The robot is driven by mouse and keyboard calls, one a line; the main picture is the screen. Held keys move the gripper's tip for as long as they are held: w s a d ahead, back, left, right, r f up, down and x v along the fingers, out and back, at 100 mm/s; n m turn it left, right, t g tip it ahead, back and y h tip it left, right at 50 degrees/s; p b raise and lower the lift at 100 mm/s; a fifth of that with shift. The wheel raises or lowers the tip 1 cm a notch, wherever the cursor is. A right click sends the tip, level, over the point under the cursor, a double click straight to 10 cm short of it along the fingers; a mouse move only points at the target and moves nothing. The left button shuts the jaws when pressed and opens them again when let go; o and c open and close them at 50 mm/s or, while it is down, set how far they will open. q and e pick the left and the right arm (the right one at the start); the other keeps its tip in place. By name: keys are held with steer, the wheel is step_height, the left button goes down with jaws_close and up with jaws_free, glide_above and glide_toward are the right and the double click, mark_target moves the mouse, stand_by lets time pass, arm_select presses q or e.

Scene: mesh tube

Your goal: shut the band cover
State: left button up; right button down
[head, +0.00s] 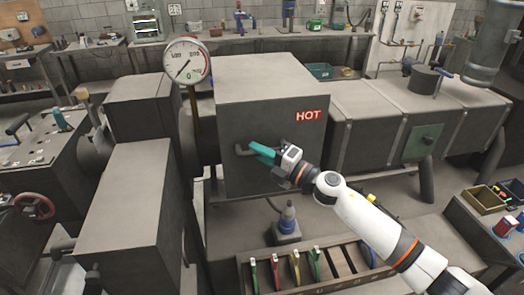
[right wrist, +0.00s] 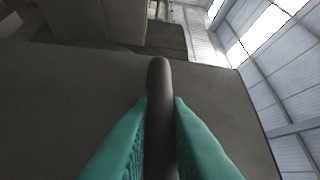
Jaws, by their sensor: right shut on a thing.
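The band cover is a large dark grey box (head: 262,110) with a red HOT label (head: 308,115), in the middle of the head view. A dark bar handle (head: 243,149) sticks out of its front face. My right gripper (head: 262,152) has teal fingers and is shut on the handle. In the right wrist view the dark handle (right wrist: 159,85) lies between the two teal fingers (right wrist: 160,135), its rounded end beyond them. My left gripper does not show in the head view.
A dial gauge (head: 187,61) stands at the cover's left. A grey barrel with a green plate (head: 423,143) runs to the right. Below is a rack (head: 340,264) with coloured-handled tools. A red handwheel (head: 32,207) is at far left.

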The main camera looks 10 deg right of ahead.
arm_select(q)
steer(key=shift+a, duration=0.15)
arm_select(e)
steer(key=shift+s+a+f, duration=0.1)
steer(key=shift+a, duration=0.05)
steer(key=c, duration=1.4)
jaws_free()
steer(key=shift+a, duration=0.15)
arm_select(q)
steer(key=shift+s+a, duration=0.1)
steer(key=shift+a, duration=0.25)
